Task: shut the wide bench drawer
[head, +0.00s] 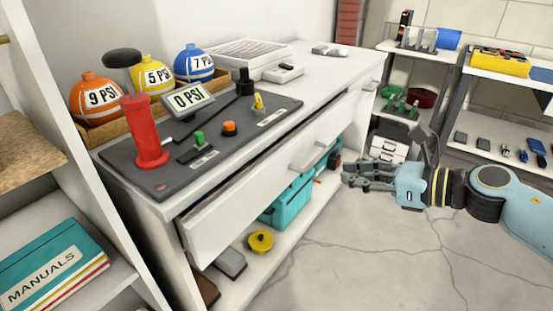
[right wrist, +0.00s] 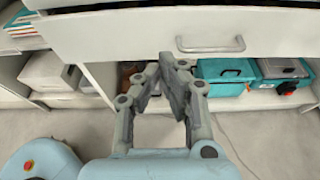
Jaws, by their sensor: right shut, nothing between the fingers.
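The wide bench drawer (head: 250,190) is under the white bench top. It stands partly pulled out, and a dark gap shows along its top edge in the head view. Its bar handle (head: 308,162) is toward the right end of the front. In the right wrist view the white drawer front (right wrist: 130,35) and its handle (right wrist: 211,46) lie just beyond the fingers. My right gripper (head: 346,174) is shut and empty, to the right of the drawer front and apart from it; its fingertips (right wrist: 166,62) also show in the right wrist view. My left gripper is not in view.
A teal toolbox (head: 288,203) and a yellow round item (head: 260,242) sit on the lower shelf beneath the drawer. A control panel with a red cylinder (head: 146,130) stands on the bench top. A manuals shelf (head: 120,275) is at left. The floor (head: 370,260) at right is clear.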

